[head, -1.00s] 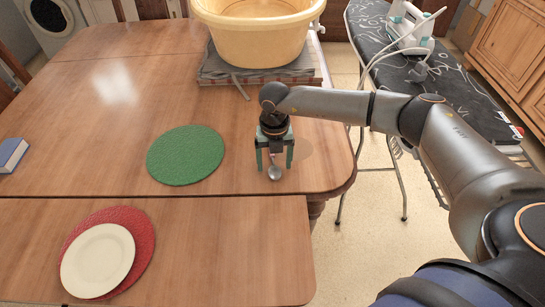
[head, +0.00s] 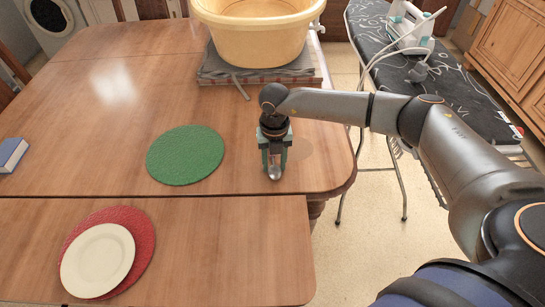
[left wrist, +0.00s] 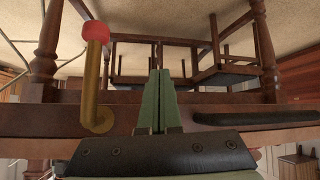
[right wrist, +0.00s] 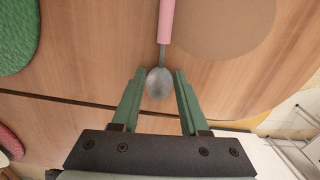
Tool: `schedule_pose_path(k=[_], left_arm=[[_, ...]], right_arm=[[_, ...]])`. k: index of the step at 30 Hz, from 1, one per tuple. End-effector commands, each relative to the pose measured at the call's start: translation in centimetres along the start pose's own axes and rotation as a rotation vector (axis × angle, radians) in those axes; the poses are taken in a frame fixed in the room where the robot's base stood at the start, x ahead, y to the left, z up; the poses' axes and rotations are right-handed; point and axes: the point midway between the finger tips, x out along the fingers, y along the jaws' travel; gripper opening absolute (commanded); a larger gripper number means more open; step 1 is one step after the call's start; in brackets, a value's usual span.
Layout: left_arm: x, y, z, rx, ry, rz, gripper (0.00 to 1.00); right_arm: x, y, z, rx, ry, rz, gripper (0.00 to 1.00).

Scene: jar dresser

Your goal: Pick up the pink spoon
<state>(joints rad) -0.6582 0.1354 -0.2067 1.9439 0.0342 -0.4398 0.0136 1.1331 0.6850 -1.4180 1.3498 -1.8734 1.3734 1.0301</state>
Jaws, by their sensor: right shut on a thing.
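The pink spoon lies on the wooden table near its right corner. Its metal bowl (head: 275,173) shows in the head view between the fingers of my right gripper (head: 274,166), while the arm hides its handle. In the right wrist view, the pink handle (right wrist: 166,20) points up and away.
A brown round mat (right wrist: 220,25) lies beside the spoon's handle. A green mat (head: 186,155) is to the left, and a white plate (head: 97,260) on a red mat (head: 143,240) is nearer. A yellow basin (head: 258,40) stands behind. An ironing board (head: 440,90) is at right.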

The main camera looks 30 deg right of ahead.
Motion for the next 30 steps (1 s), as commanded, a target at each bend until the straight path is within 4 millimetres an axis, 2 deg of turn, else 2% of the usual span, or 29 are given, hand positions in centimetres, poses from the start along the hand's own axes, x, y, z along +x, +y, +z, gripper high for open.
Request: schedule_pose_path(k=[13, 17, 20, 29, 30], left_arm=[[-0.1, 0.1, 0.4, -0.002, -0.008, 0.002, 0.00], [-0.1, 0.1, 0.5, -0.002, -0.008, 0.002, 0.00], [-0.1, 0.1, 0.5, -0.002, -0.008, 0.002, 0.00], [0.1, 0.2, 0.6, -0.002, -0.009, 0.004, 0.00], [0.3, 0.2, 0.7, -0.001, -0.008, 0.005, 0.00]], right_arm=[[-0.5, 0.0, 0.1, 0.001, -0.001, 0.001, 0.00], [-1.7, 0.0, 0.1, 0.000, -0.002, 0.001, 0.00], [-3.5, 0.1, 0.1, -0.001, -0.005, 0.003, 0.00], [-9.6, 5.4, -1.4, -0.006, -0.005, 0.004, 0.00], [-9.7, 6.6, -1.8, -0.007, -0.002, 0.003, 0.00]])
